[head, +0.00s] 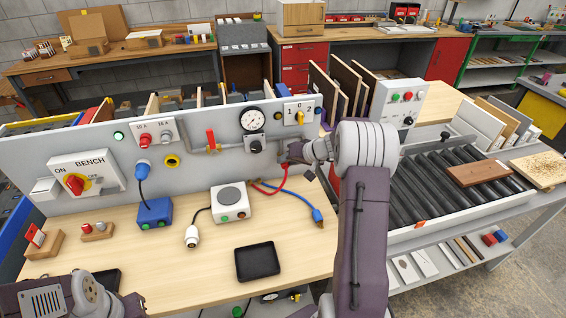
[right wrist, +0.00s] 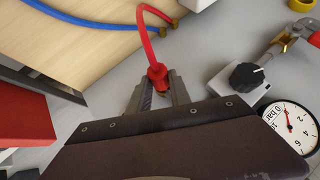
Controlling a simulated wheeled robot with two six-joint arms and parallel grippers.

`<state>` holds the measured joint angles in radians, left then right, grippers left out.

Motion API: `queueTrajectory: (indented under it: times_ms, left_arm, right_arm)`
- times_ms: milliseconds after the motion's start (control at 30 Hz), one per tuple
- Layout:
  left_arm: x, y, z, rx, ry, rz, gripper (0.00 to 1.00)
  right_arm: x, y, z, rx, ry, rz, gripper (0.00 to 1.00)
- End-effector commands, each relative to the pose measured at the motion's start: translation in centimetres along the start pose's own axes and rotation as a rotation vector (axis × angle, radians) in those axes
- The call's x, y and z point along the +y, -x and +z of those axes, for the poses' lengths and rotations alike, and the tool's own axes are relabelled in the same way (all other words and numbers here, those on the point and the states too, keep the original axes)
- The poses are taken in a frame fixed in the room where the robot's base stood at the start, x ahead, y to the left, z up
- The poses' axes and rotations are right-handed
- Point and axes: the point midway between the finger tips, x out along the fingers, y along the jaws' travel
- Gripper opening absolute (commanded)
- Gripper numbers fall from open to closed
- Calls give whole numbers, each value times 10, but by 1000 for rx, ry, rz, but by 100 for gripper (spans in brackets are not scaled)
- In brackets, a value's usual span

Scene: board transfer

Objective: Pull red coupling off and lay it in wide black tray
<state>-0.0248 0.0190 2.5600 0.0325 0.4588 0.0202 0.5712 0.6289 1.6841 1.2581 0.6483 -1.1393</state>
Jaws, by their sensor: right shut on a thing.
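My right gripper (head: 287,160) is at the grey upright panel, right of the gauge. In the right wrist view its two fingers (right wrist: 158,92) are shut on the red coupling (right wrist: 157,73), at the end of a red hose (right wrist: 148,38). The red hose also shows in the head view (head: 283,180), hanging to the bench. I cannot tell whether the coupling is still on its fitting. A black tray (head: 258,277) lies empty at the bench front. Another black tray (head: 108,279) is partly hidden by my left arm; I cannot tell which is wider. My left gripper's fingers are not seen.
A blue hose (head: 304,208) with a brass end lies on the bench. A grey hotplate box (head: 231,213), a white plug (head: 192,237) and a blue box (head: 155,214) stand left of it. The gauge (right wrist: 291,128) is close to my right gripper.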

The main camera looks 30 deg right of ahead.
Motion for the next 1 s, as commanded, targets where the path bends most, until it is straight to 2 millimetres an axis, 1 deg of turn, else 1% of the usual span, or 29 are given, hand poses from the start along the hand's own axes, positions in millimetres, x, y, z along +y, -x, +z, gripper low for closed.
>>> queueTrajectory:
  times_ms: [33,533,1000]
  left_arm:
    - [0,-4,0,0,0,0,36]
    - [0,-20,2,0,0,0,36]
    - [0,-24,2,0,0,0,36]
  right_arm:
    - [2,0,5,-5,-1,1,0]
    - [1,11,19,-4,-1,0,0]
    - [1,15,22,-3,0,0,0]
